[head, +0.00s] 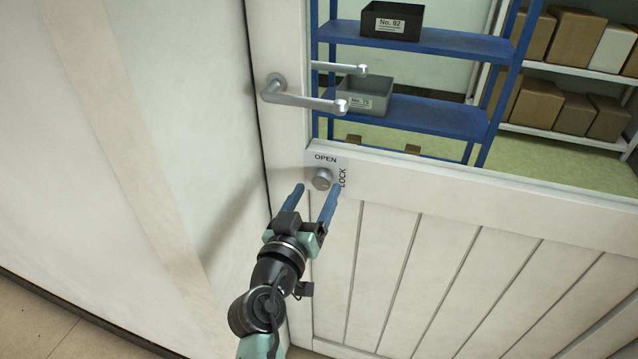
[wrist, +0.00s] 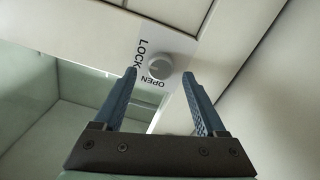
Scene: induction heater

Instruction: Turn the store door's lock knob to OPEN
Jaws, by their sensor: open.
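The lock knob (head: 321,179) is a small round grey knob on a pale plate (head: 312,160) on the white store door, below the lever handle. The plate reads OPEN above the knob and LOCK on its right side. I cannot make out which word the knob points to. My gripper (head: 318,190) has two blue fingers, spread open and empty, facing the knob. In the wrist view the knob (wrist: 160,68) lies between the fingertips of my gripper (wrist: 159,74), or just beyond them. I see no finger clearly touching it.
The silver lever handle (head: 303,99) sticks out above the knob. A white wall (head: 170,130) stands close on the left. Through the door's window I see a blue shelf (head: 430,115) with a black bin (head: 392,22) and a grey bin (head: 365,98), and cardboard boxes (head: 537,106) behind.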

